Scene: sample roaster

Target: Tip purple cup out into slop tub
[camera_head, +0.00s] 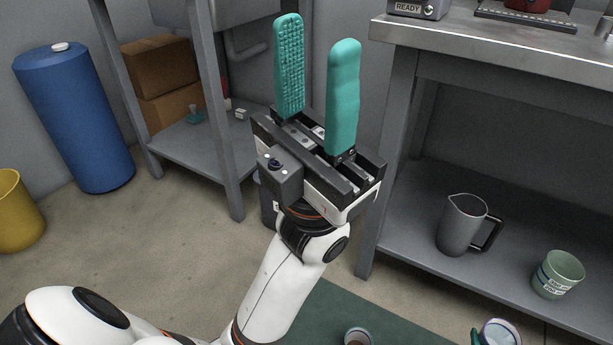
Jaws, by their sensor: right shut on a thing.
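A cup with a pale purple rim (500,333) is cut off by the bottom edge at the lower right. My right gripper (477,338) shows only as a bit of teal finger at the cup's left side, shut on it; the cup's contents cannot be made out. My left gripper (315,97) is raised in the middle of the view, its two teal fingers wide apart and empty. A dark grey container (268,204) stands on the floor, mostly hidden behind my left gripper; I cannot tell whether it is the slop tub.
A steel bench (480,50) on the right has a lower shelf with a grey pitcher (461,226) and a green labelled cup (556,274). A blue drum (75,120) and yellow bucket (15,215) stand left. A round grey cup-like thing (358,337) shows over the green mat (395,323).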

